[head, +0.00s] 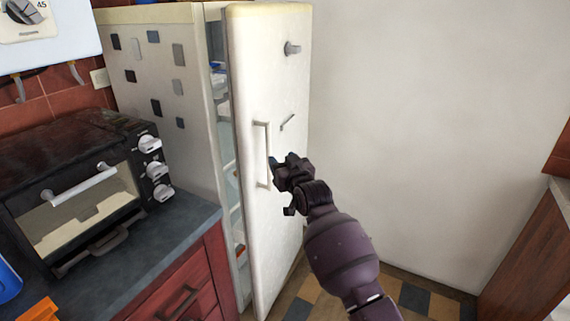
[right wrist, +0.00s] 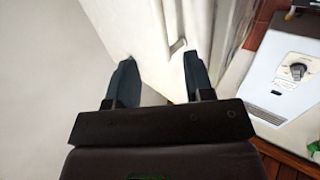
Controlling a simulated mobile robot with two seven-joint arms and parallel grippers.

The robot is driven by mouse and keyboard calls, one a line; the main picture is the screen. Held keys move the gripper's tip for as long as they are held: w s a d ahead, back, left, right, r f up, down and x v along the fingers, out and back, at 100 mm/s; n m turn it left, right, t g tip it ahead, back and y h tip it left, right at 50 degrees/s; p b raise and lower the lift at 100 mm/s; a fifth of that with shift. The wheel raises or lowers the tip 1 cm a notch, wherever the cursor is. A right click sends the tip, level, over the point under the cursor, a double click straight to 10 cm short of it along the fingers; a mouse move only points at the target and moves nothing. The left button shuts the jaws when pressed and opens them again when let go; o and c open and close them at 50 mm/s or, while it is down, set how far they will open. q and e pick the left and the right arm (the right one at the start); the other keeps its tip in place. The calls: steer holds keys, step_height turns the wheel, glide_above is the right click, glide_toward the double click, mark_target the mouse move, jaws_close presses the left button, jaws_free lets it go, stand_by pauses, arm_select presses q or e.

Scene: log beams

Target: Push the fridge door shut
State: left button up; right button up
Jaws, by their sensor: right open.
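The white fridge (head: 165,60) stands against the back wall, and its door (head: 275,90) is partly open, with a gap on the left side showing the shelves inside. A vertical bar handle (head: 262,140) is on the door's front. My right gripper (head: 278,165) is at the door's front beside the handle; I cannot tell whether it touches. In the right wrist view the gripper (right wrist: 160,80) has its two fingers apart, with the white door (right wrist: 150,30) just beyond them and nothing held between them. My left gripper is not in view.
A black toaster oven (head: 85,190) sits on the dark counter (head: 190,220) left of the fridge, above red drawers (head: 185,290). A white boiler-like box (head: 50,40) hangs above it. Bare wall (head: 430,120) and checkered floor (head: 420,297) lie to the right.

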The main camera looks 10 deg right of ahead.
steer(key=shift+s+d, duration=0.15)
steer(key=shift+s, duration=0.5)
